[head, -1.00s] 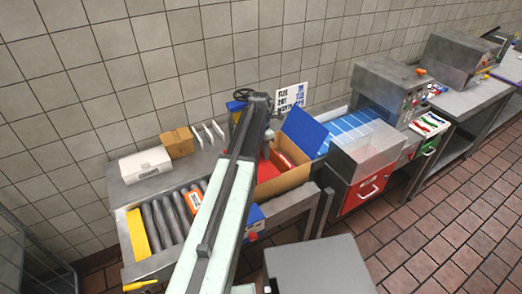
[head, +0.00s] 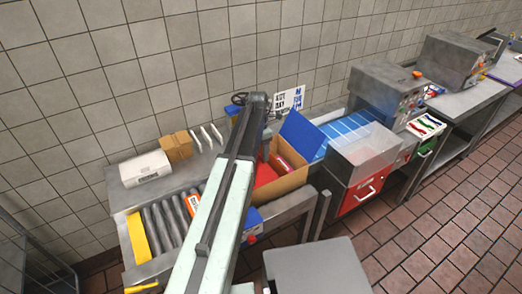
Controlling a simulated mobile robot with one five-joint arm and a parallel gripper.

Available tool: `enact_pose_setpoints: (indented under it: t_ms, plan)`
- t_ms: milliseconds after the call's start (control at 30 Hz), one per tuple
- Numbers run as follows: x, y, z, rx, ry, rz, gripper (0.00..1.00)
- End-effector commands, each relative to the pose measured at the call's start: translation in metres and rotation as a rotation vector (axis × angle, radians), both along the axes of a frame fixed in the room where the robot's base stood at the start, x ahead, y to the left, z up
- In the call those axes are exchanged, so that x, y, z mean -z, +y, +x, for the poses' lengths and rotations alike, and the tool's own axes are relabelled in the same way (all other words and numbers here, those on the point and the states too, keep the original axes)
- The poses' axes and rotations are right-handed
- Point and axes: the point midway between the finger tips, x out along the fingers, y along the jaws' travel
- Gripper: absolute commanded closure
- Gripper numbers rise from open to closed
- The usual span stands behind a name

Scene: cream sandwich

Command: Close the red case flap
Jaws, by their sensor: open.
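An open cardboard case (head: 283,190) stands on the line right of my arm. Its blue flap (head: 301,135) stands up on the right. A red flap (head: 265,174) shows at its left side, partly hidden behind my arm, so its exact angle is unclear. A darker red item (head: 289,161) lies inside the case. My arm reaches up across the middle of the view and bends near the case's left side. My gripper's fingers are hidden behind the arm.
Left are a roller conveyor (head: 165,225), a white box (head: 146,169) and a small cardboard box (head: 176,147). A wall sign (head: 290,103) hangs behind.

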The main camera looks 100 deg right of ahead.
Motion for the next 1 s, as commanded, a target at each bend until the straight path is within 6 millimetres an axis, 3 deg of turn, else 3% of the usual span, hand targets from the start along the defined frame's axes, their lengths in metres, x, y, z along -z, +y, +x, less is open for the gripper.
enact_pose_setpoints:
  t_ms: [33,233,800,867,967,1000]
  plan:
    - [-0.02,0.0,0.001,0.0,0.0,0.0,0.38]
    - [-0.051,0.001,0.003,0.0,0.001,0.0,0.38]
    - [-0.05,0.0,0.007,-0.004,0.0,0.0,0.38]
    - [-0.048,-0.004,0.019,-0.023,0.0,-0.001,0.38]
    - [-0.041,-0.019,0.072,-0.097,0.0,0.0,0.38]
    - [-0.037,-0.026,0.103,-0.141,0.0,0.0,0.38]
